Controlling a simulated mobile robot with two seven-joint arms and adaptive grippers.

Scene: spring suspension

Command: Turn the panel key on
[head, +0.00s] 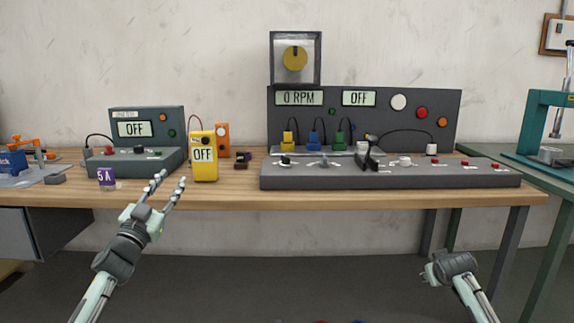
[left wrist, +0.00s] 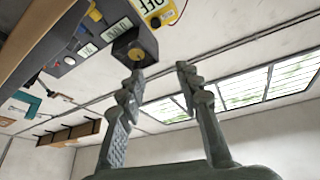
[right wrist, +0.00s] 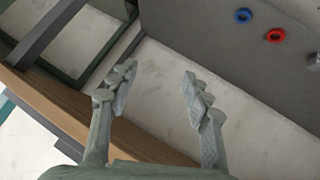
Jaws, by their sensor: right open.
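The grey control panel (head: 390,182) stands on the bench in the head view. Its screens read "0 RPM" and "OFF". A black lever-like part (head: 371,158) and a small black knob (head: 286,161) sit on its sloped front; I cannot tell which control is the key. My left gripper (head: 173,177) is open and empty, in front of the bench, left of the panel; its spread fingers show in the left wrist view (left wrist: 160,70). My right gripper (right wrist: 160,73) is open and empty, low in front of the bench and below the panel's right part in the head view.
A yellow meter (head: 204,170) reading "OFF" stands left of the panel. Further left are a grey power unit (head: 166,160) and a purple "5 A" piece (head: 106,178). A boxed yellow dial (head: 295,58) rises above the panel. A teal press (head: 535,125) stands right.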

